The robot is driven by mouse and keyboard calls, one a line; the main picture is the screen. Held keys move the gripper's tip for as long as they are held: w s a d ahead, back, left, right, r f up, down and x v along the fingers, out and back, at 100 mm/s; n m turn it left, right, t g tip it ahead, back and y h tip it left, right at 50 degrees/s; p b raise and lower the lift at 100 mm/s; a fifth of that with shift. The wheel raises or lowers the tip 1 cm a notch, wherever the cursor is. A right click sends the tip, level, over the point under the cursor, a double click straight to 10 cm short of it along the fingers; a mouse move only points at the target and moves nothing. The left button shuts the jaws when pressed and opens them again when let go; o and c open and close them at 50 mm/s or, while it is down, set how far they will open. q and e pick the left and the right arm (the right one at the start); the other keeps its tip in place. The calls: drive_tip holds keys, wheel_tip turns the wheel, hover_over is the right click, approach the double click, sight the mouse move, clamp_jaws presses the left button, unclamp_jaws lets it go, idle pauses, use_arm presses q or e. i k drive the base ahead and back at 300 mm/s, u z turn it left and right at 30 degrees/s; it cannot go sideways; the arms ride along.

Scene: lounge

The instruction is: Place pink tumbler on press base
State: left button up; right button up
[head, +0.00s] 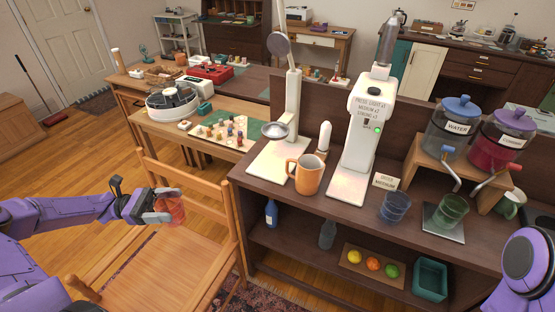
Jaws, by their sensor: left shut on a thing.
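My left gripper (166,208) is shut on a translucent pink-red tumbler (174,207). It holds the tumbler above the wooden chair seat, left of the dark counter, and the fingers hide part of it. The white press (370,115), with printed lines and a green light, stands on the counter. Its pale flat base (348,186) looks empty. Of my right arm only a purple link shows at the right edge; its gripper is not in view.
An orange mug (306,175) stands left of the press base, near a white stand (292,110) with a metal bowl.

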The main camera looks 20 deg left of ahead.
sight(275, 162)
drive_tip(key=i, duration=0.95)
